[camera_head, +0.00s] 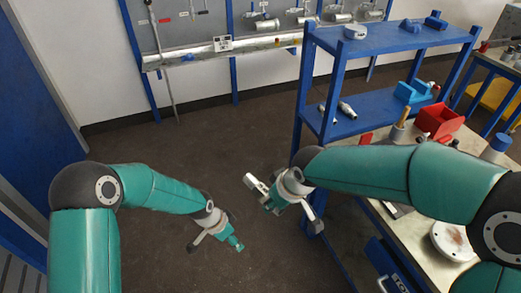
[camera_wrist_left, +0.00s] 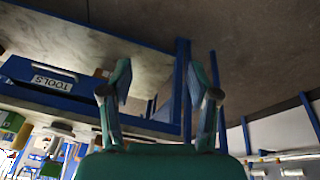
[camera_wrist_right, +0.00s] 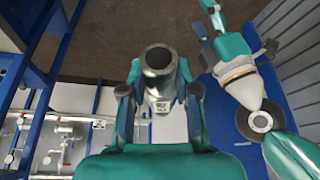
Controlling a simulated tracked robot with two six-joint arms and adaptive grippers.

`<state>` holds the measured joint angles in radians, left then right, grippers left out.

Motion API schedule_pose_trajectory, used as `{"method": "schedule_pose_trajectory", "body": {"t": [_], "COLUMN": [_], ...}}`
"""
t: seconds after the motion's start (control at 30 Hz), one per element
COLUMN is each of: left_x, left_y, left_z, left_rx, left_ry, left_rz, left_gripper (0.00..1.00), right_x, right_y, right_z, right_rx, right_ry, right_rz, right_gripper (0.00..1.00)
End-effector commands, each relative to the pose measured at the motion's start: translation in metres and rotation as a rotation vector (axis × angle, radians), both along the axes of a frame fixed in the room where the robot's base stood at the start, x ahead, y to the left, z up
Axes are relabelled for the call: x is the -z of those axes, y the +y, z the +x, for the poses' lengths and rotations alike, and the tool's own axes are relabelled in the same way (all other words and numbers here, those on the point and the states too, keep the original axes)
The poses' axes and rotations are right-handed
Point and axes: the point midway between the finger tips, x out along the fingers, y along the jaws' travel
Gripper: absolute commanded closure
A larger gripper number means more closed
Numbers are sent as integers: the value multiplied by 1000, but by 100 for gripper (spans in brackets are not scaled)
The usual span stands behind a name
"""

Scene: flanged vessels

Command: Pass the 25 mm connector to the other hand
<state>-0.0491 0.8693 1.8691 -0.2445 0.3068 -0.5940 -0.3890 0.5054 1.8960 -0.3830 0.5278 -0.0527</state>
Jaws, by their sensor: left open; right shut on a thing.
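The connector (camera_wrist_right: 158,78) is a silvery metal cylinder with a dark round bore and a small label on its side. In the right wrist view it sits between the fingers of my right gripper (camera_wrist_right: 160,92), which is shut on it. In the head view the connector (camera_head: 254,184) shows as a pale piece at the left of my right gripper (camera_head: 264,196), held in the air. My left gripper (camera_head: 236,243) is lower and to the left, apart from the connector. In the left wrist view my left gripper (camera_wrist_left: 160,90) is open with nothing between its fingers.
A blue shelf unit (camera_head: 365,45) and a workbench (camera_head: 440,262) with a red bin (camera_head: 439,121) stand at the right. A wall panel with pipe fittings (camera_head: 270,30) is at the back. The dark floor (camera_head: 180,130) around the grippers looks clear.

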Motion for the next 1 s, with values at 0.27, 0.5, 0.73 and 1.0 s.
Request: {"method": "schedule_pose_trajectory", "body": {"t": [0.27, 0.5, 0.73, 1.0], "left_x": [-122, -216, -286, -307], "left_y": [-15, -52, -77, -84], "left_z": [96, 102, 79, 64], "left_rx": [587, 1105, 1474, 1622], "left_ry": [-187, -172, -155, -145], "left_rz": [239, 326, 320, 302], "left_gripper": [39, 39, 39, 39], "right_x": [-1, -1, -1, -1], "right_y": [0, 0, 0, 0], "right_z": [1, 0, 0, 1], "right_rx": [0, -1, 0, 0], "right_ry": [-3, -3, -2, -3], "right_rz": [1, 1, 1, 1], "right_gripper": [100, 100, 100, 100]}}
